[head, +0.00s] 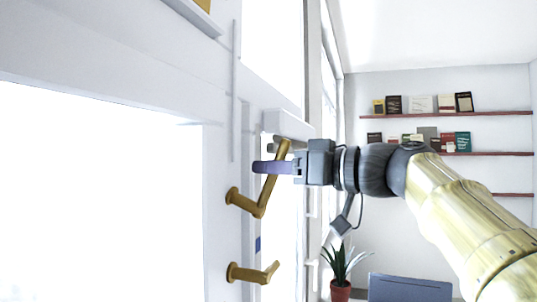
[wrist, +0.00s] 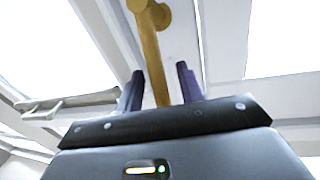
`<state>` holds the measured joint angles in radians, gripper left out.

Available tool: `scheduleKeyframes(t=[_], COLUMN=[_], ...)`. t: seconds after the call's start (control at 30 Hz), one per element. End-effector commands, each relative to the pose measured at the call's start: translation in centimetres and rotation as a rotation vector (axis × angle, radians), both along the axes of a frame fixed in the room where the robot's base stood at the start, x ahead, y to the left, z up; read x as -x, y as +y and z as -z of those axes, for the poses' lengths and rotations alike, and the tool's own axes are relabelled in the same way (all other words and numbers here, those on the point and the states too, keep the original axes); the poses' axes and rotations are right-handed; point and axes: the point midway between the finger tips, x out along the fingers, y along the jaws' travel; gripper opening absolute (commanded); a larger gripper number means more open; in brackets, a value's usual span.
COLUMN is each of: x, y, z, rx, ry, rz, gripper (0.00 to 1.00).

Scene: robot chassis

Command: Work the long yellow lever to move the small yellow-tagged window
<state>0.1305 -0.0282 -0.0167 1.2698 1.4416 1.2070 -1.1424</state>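The long yellow lever (head: 273,182) is brass-coloured, mounted on the white frame at the left, and its handle slants upward. My gripper (head: 258,167) reaches in from the right, with its purple fingers at the upper part of the handle. In the wrist view the lever (wrist: 152,62) runs between the two fingers of my gripper (wrist: 160,72). Gaps show on both sides, so the gripper looks open around it. A yellow patch (head: 204,4) shows at the top edge of the head view; I cannot tell whether it is the window's tag.
A shorter brass lever (head: 255,272) sits below, with a blue tag (head: 257,244) above it. A white block (head: 288,123) juts out just above my gripper. A potted plant (head: 341,270) and bookshelves (head: 445,113) stand farther back.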

Motion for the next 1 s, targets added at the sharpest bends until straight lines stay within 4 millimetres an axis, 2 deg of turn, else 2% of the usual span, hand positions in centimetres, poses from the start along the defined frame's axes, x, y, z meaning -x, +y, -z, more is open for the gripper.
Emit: scheduleKeyframes(t=[0.13, 0.43, 0.47, 0.6, 0.67, 1.0], x=[-0.7, -0.9, -0.9, -0.9, -0.9, -0.9], y=[1.3, 1.6, 1.6, 1.6, 1.6, 1.6], z=[-0.2, 0.1, 0.1, 0.1, 0.0, 0.0], rx=[0.0, 0.0, 0.0, -0.001, -0.001, -0.001], ry=[0.001, 0.0, 0.0, 0.001, 0.001, 0.001], rz=[-0.003, -0.002, -0.002, -0.002, -0.002, -0.002], gripper=[0.38, 0.38, 0.36, 0.08, 0.0, 0.0])
